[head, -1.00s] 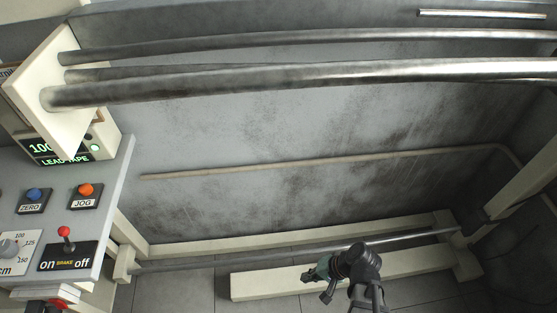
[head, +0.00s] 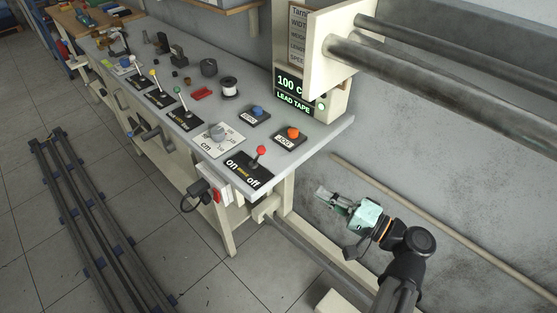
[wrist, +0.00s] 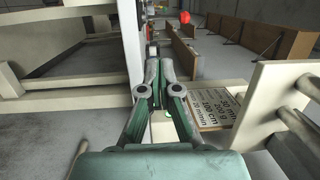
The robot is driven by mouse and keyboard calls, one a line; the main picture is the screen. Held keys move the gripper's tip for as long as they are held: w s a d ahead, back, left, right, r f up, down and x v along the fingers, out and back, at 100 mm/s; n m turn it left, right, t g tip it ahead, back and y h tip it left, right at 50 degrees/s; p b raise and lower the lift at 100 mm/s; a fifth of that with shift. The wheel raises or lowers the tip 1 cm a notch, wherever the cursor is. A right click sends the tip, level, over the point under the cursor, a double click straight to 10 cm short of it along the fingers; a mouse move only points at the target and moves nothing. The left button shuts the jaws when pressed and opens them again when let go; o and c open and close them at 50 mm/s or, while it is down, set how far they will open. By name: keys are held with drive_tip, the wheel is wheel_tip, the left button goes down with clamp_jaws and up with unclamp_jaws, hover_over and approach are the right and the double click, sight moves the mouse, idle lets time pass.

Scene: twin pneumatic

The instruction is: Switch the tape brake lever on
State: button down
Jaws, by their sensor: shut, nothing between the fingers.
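The tape brake lever (head: 261,152) is a short stick with a red knob, standing on a black plate (head: 248,172) marked on, brake and off at the console's near right corner. I cannot tell clearly which way the lever leans. My gripper (head: 321,193) is green and grey, shut and empty. In the head view it is right of and below the lever, beyond the console's edge and apart from it.
The grey console (head: 188,108) carries an orange jog button (head: 293,132), a blue zero button (head: 257,112), a dial (head: 217,131) and other levers. A display (head: 294,93) reads LEAD TAPE. Metal rollers (head: 430,85) extend to the right above my arm. Floor rails (head: 85,215) lie left.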

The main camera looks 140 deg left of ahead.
drive_tip(key=shift+w+d+r+n+g+h, duration=0.15)
drive_tip(key=shift+r+g+h, duration=0.15)
drive_tip(key=shift+r, duration=0.35)
drive_tip(key=shift+w+d+r+n+g+h, duration=0.1)
drive_tip(key=shift+r+n+g+h, duration=0.15)
drive_tip(key=shift+r, duration=0.35)
drive_tip(key=shift+s, duration=0.1)
drive_tip(key=p, duration=0.2)
approach(259, 156)
drive_tip(key=s+d+r, duration=0.1)
drive_tip(key=s+r, duration=0.2)
drive_tip(key=s, duration=0.2)
drive_tip(key=shift+d+r, duration=0.1)
drive_tip(key=shift+r, duration=0.05)
